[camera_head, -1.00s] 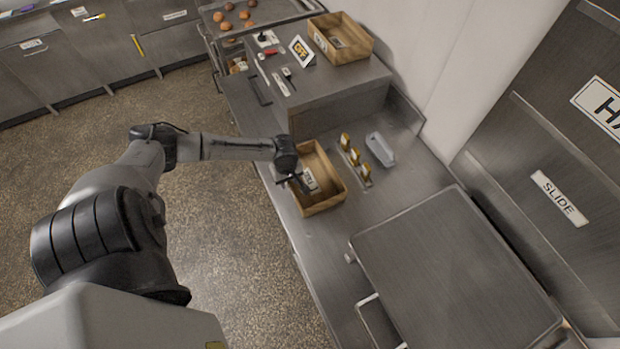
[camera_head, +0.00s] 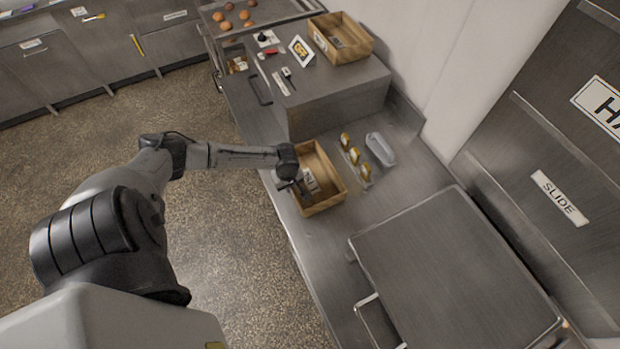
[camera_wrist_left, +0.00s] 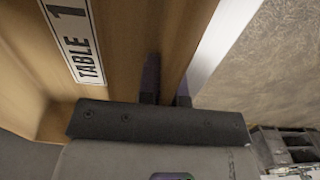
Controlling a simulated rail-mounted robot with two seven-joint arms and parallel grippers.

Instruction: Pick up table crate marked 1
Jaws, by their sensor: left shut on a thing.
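A light wooden crate (camera_head: 327,203) sits at the left edge of the steel counter, below the raised steel unit. Its white label is small in the head view; in the left wrist view the label (camera_wrist_left: 75,42) reads "TABLE 1" on the wooden crate (camera_wrist_left: 115,45). My left gripper (camera_head: 298,186) is at the crate's left side wall. In the left wrist view the two dark fingers of my left gripper (camera_wrist_left: 166,88) are shut on that wooden wall, one on each side. The fingertips are partly hidden by the wood. I cannot tell whether the crate is clear of the counter. My right gripper is out of view.
Small yellow-topped items (camera_head: 354,155) and a grey container (camera_head: 380,148) stand right of the crate. A steel lid (camera_head: 455,270) lies toward the front. Open floor is left.

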